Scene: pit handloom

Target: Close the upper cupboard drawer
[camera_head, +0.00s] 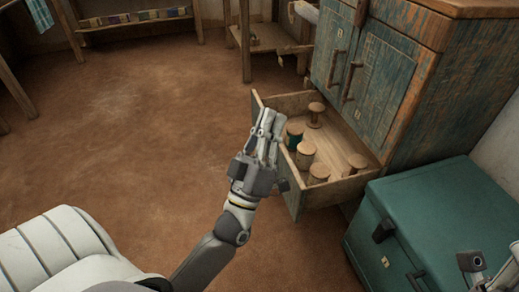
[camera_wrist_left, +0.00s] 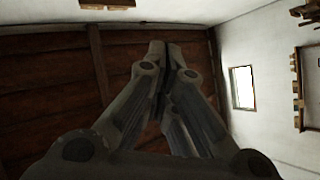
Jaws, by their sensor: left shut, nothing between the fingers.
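The wooden cupboard drawer (camera_head: 338,190) stands pulled out below the doors of a worn blue-green cupboard (camera_head: 385,85). Several spools stand inside it, one wound with dark green thread (camera_head: 294,136). My left gripper (camera_head: 272,115) is shut and empty, and its fingers point up in the head view. It covers part of the drawer's front panel (camera_head: 291,196); I cannot tell whether it touches it. In the left wrist view the shut fingers (camera_wrist_left: 165,55) have nothing between them. A piece of what seems to be my right gripper shows at the bottom right corner of the head view, its fingers not visible.
A teal chest (camera_head: 440,205) stands close to the right of the drawer. A wooden stand (camera_head: 262,38) is behind it, and a low rack with coloured items (camera_head: 140,20) is at the back left. The brown floor (camera_head: 130,130) left of the drawer is clear.

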